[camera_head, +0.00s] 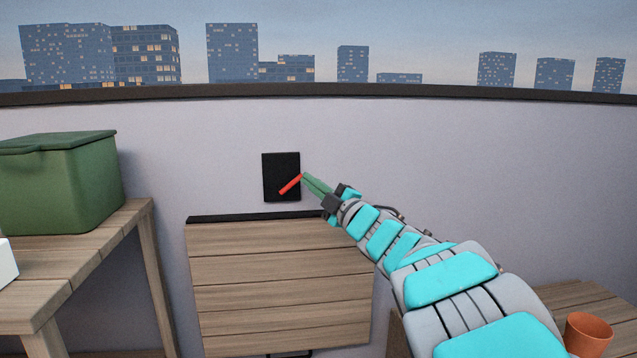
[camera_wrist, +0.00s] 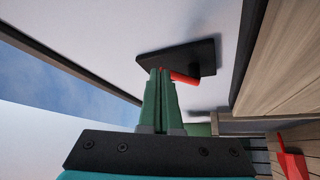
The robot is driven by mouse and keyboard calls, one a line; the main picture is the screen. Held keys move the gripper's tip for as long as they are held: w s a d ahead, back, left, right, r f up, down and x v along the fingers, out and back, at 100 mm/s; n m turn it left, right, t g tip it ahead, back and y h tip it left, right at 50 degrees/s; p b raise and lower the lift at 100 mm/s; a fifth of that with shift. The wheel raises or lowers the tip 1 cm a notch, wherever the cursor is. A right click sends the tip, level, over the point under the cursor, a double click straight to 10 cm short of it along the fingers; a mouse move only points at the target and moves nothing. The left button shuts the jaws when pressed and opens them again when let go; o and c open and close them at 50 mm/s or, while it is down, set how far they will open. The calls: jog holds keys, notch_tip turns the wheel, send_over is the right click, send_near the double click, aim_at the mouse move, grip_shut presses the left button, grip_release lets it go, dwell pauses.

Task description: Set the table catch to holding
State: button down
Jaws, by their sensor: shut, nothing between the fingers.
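The table catch is a black plate (camera_head: 281,164) on the pale wall, with a red lever (camera_head: 290,185) that slants from lower left to upper right. In the wrist view the black plate (camera_wrist: 200,52) and red lever (camera_wrist: 184,77) lie just beyond the fingertips. My gripper (camera_head: 305,178) is shut and empty, with its green fingertips at the lever's upper right end. It also shows in the wrist view (camera_wrist: 160,72). I cannot tell whether the tips touch the lever. The wooden folding table (camera_head: 280,285) hangs below the plate, its slatted face toward me.
A green box (camera_head: 60,185) stands on a wooden table (camera_head: 100,245) at the left. An orange pot (camera_head: 587,335) stands on a wooden surface at the lower right. The wall (camera_head: 450,150) around the plate is bare, with a dark rail (camera_head: 400,92) along its top.

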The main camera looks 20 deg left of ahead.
jog(key=r+n+g+h+p, duration=0.1)
jog(key=n+p, duration=0.1)
jog(key=s+a+r+n+g+h+p, duration=0.1)
jog(key=n+p, duration=0.1)
jog(key=p, duration=0.1)
jog(key=a+r+n+h+p, duration=0.1)
jog(key=n+p, duration=0.1)
jog(key=shift+s+a+r+n+g, duration=0.25)
jog(key=shift+r+n+g, duration=0.05)
jog(key=shift+r+g, duration=0.1)
jog(key=shift+s+a+f, duration=0.1)
jog(key=shift+a+f, duration=0.05)
jog(key=shift+f, duration=0.05)
jog(key=v, duration=1.4)
jog(key=shift+b, duration=0.4)
